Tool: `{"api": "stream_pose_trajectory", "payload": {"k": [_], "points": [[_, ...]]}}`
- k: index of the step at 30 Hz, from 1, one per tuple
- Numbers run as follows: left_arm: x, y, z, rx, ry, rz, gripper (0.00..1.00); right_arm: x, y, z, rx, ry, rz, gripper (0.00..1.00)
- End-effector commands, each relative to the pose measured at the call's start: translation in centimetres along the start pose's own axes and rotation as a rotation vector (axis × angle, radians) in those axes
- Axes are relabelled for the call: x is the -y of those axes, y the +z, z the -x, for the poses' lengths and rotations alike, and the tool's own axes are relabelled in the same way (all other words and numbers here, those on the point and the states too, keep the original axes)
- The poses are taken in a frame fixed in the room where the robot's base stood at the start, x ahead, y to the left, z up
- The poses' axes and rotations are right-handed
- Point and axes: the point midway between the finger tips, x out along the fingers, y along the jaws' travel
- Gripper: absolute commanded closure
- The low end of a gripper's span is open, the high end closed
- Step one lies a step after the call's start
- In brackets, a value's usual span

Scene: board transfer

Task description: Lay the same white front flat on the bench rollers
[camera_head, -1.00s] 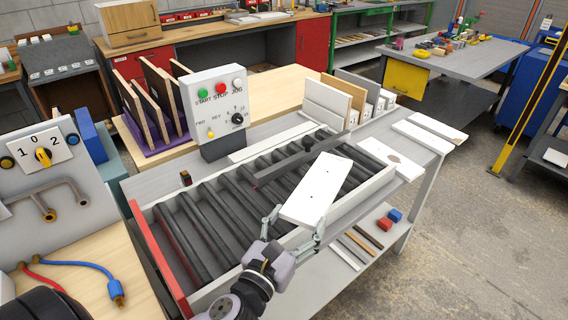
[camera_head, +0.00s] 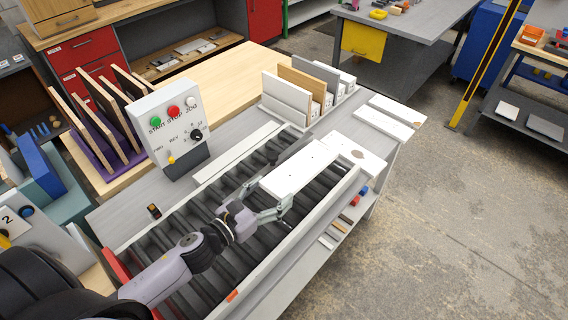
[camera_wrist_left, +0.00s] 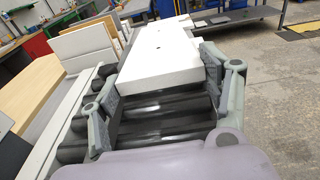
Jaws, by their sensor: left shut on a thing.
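The white front (camera_head: 296,170) is a flat white board with small dark holes. It lies about level over the far half of the bench rollers (camera_head: 232,262), lengthwise along them. I cannot tell whether it touches them. My left gripper (camera_head: 271,203) is shut on its near end. In the left wrist view the white front (camera_wrist_left: 160,62) reaches away between the two fingers (camera_wrist_left: 165,105), with dark rollers under its near edge. My right gripper is in neither view.
A control box (camera_head: 172,122) with coloured buttons stands on the bench's left side. Upright boards stand in a rack (camera_head: 290,98) behind the rollers. More white boards (camera_head: 357,160) lie at the bench's far end. The nearer rollers beside my arm are bare.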

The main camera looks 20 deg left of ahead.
Motion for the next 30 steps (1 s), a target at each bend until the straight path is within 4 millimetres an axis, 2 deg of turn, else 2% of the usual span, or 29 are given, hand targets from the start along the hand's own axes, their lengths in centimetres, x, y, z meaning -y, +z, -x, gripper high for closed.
{"api": "stream_pose_trajectory", "payload": {"k": [1, 4, 9, 12, 18, 24, 30], "points": [[-0.1, 0.2, 0.1, -0.001, -0.005, 0.002, 0.65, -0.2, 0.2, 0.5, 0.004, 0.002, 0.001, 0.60], [-0.2, -0.2, 0.1, -0.001, -0.010, 0.004, 0.65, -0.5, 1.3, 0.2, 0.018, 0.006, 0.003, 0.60], [-0.2, -1.3, 0.0, 0.000, -0.010, 0.003, 0.65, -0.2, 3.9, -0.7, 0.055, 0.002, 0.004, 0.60], [-0.2, -2.3, -0.1, 0.000, -0.010, 0.003, 0.65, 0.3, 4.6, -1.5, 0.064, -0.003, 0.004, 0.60], [-0.1, -4.7, -0.4, 0.000, -0.010, 0.004, 0.65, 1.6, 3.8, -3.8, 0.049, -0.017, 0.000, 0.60], [-0.1, -6.7, -0.6, 0.000, -0.009, 0.004, 0.65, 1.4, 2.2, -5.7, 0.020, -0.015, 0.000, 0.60], [-0.1, -7.4, -0.7, 0.000, -0.009, 0.004, 0.65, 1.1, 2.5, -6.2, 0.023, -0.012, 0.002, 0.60]]}}
